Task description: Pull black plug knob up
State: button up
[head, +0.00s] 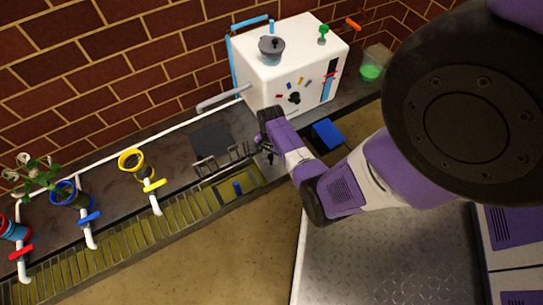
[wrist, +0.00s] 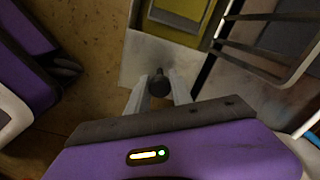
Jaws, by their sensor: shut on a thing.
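The black plug knob (wrist: 158,82) is a small dark round-topped post, seen between my fingertips in the wrist view. My gripper (wrist: 160,90) is shut on it, with one pale finger on each side. In the head view my gripper (head: 268,153) reaches down to the counter beside the sink basin, and the knob is too small and dark there to make out clearly. What lies under the knob is hidden by the knob and fingers.
A wire rack (head: 220,161) stands close by. A white machine (head: 291,65) stands behind, and a blue block (head: 327,134) is to the right. Coloured valves line the counter at left.

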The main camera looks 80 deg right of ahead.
aim_at(271, 156)
jog(key=shift+r+p, duration=1.15)
jog(key=o, duration=1)
jog(key=shift+f, duration=0.15)
jog(key=shift+o, duration=0.2)
notch_tip(271, 156, up, 9)
jog(key=p, duration=0.9)
